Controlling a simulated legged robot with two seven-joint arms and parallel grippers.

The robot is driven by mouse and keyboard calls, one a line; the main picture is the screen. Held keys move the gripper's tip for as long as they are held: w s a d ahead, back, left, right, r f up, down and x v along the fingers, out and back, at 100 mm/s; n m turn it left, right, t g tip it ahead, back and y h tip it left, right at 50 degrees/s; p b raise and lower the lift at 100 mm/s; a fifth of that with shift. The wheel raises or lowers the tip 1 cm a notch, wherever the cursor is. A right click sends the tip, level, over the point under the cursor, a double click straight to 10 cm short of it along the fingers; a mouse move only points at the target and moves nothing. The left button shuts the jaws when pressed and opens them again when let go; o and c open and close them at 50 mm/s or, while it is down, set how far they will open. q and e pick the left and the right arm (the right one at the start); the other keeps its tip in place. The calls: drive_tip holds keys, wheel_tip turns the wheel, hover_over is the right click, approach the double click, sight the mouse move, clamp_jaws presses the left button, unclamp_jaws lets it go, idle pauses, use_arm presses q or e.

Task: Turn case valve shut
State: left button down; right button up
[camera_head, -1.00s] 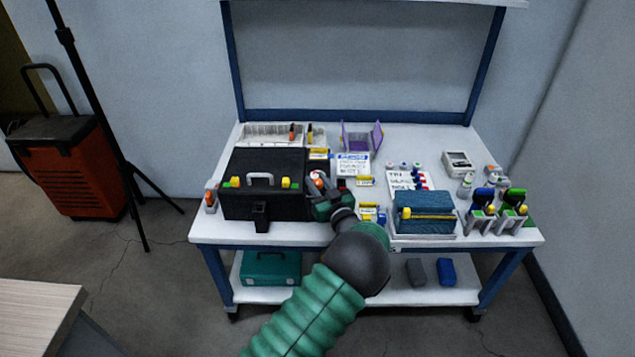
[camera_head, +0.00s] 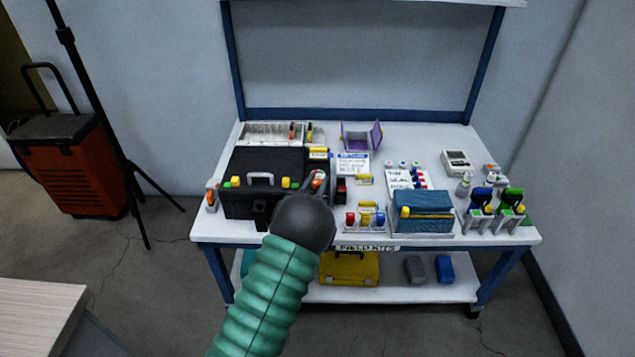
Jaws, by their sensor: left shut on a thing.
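The black case (camera_head: 240,200) stands on the left of the bench top, lid closed, with a grey handle, yellow latches and a dark front clasp. My left gripper (camera_head: 318,181) is at the case's right side, mostly hidden behind my own dark wrist. It is shut on a small red and white part, which looks like the case valve (camera_head: 317,184). The valve's turn angle is too small and covered to read. My right gripper is not in view.
Right of the gripper stand a rack of red, yellow and blue pieces (camera_head: 365,221), a blue box (camera_head: 424,210) and clamp-like tools (camera_head: 495,210). A purple holder (camera_head: 361,136) stands behind. A yellow case (camera_head: 350,268) is on the lower shelf.

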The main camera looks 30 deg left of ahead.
use_arm(q)
drive_tip(key=shift+m+h, duration=0.6)
drive_tip(key=shift+h, duration=0.1)
drive_tip(key=c, duration=1.1)
unclamp_jaws()
drive_tip(key=s+d+p, duration=0.2)
drive_tip(key=s+p, duration=0.1)
drive_tip(key=s, duration=1.3)
drive_tip(key=shift+s+d, duration=0.15)
drive_tip(key=shift+s, duration=0.15)
drive_tip(key=shift+w+f, duration=0.1)
